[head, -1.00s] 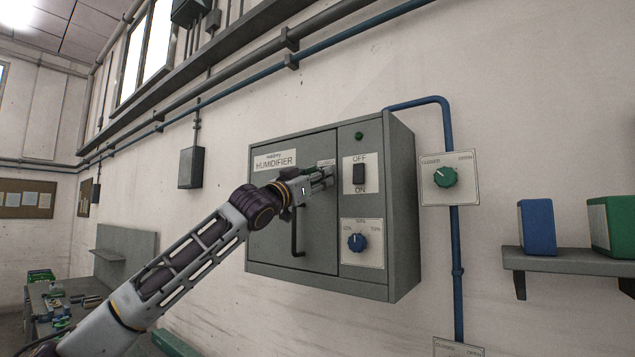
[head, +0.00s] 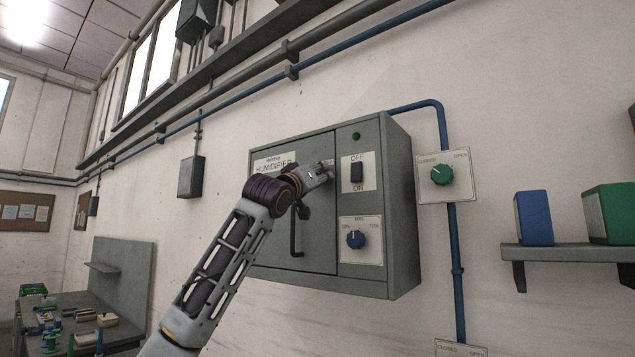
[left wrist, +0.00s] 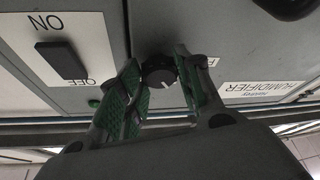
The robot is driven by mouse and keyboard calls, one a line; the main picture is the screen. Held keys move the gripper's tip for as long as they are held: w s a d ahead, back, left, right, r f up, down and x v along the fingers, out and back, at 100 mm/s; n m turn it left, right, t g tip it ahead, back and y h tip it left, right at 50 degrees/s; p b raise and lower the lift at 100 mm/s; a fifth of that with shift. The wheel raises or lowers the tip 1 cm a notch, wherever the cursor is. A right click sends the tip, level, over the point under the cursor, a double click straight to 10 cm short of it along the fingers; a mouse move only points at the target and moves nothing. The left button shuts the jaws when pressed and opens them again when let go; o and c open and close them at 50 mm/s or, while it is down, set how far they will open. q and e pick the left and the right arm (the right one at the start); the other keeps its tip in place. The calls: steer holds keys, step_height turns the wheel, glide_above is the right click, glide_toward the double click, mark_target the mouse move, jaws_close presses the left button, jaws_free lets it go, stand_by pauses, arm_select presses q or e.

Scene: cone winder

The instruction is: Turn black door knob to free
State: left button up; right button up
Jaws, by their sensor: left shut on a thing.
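The black door knob (left wrist: 158,71) shows in the left wrist view on the grey humidifier cabinet door, with a small white mark on its face. My left gripper (left wrist: 157,78) is shut on it, one green-padded finger on each side. In the head view my left gripper (head: 325,170) reaches the upper right of the cabinet door (head: 318,225) and hides the knob. The knob's label plate (left wrist: 209,62) is mostly covered by a finger; only part of a letter shows. My right gripper is not in view.
Beside the door are a black OFF/ON switch (head: 357,173) and a blue dial (head: 355,239). A black door handle (head: 294,236) stands out below my wrist. A green valve knob (head: 441,174) on a blue pipe is to the right, then a shelf (head: 570,254).

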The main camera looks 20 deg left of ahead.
arm_select(q)
steer(key=n+y, duration=0.1)
steer(key=n, duration=0.2)
steer(key=n+g+y+p, duration=0.1)
steer(key=n, duration=0.2)
steer(key=n+y, duration=0.2)
steer(key=n, duration=0.2)
steer(key=shift+d+r+g, duration=0.25)
steer(key=shift+d+g, duration=0.05)
steer(key=shift+g, duration=0.1)
steer(key=shift+n+y+p, duration=0.3)
steer(key=shift+n+p, duration=0.25)
steer(key=shift+n, duration=0.35)
steer(key=shift+s+n+g+p, duration=0.1)
steer(key=shift+n+g+p, duration=0.45)
steer(key=shift+n, duration=0.45)
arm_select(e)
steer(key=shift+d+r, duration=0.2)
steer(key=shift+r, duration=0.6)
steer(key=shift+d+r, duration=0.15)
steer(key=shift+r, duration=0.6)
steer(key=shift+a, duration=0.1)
